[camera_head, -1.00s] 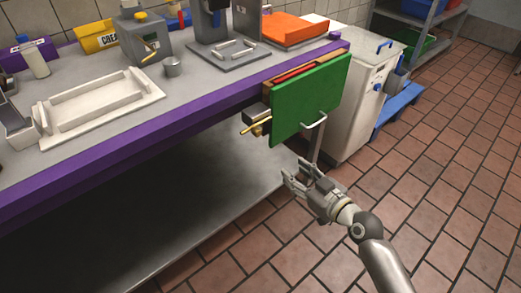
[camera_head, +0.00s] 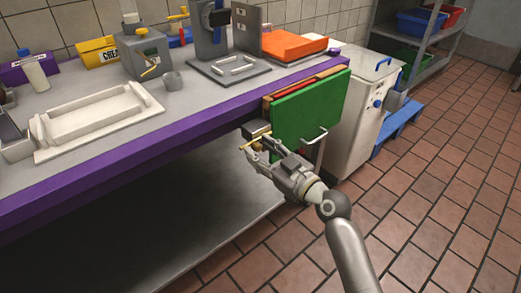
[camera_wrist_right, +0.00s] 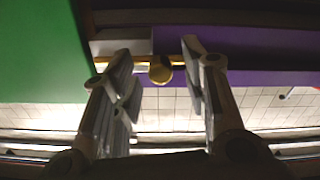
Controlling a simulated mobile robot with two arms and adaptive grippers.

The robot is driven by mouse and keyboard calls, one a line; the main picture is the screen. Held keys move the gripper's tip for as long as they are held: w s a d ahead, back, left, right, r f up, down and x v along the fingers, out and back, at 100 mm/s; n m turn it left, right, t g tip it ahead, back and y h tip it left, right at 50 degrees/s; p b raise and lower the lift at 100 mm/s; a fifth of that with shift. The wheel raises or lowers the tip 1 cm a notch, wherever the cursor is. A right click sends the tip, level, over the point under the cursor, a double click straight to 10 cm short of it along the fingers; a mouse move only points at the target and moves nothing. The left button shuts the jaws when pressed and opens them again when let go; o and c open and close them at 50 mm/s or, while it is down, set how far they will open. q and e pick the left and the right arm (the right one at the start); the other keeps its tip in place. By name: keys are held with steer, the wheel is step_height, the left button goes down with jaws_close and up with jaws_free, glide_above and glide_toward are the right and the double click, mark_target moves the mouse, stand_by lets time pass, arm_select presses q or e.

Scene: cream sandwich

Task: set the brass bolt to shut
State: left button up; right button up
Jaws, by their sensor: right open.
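The brass bolt (camera_head: 257,139) is a thin brass rod on a grey block, under the purple bench edge and left of a green door panel (camera_head: 310,110). In the right wrist view its round brass knob (camera_wrist_right: 160,70) lies between the fingertips, and the brass rod runs sideways behind it. My right gripper (camera_head: 262,156) is open, with its fingers either side of the knob. I cannot tell whether a finger touches it. The fingers hide part of the bolt in the head view. My left gripper does not show.
The green panel has a metal handle (camera_head: 315,137). The purple-edged bench (camera_head: 150,143) holds a white tray (camera_head: 100,118), a grey press and an orange slab (camera_head: 294,45). A white bin (camera_head: 358,110) stands to the right. The tiled floor in front is clear.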

steer(key=shift+w+a, duration=0.25)
jaws_close()
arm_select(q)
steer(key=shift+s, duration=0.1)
arm_select(e)
steer(key=shift+d, duration=0.1)
arm_select(q)
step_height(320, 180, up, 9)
steer(key=b, duration=0.2)
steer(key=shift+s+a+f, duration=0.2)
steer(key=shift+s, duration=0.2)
arm_select(e)
steer(key=shift+w+d, duration=1.2)
steer(key=shift+d, duration=0.3)
steer(key=shift+r, duration=0.1)
jaws_free()
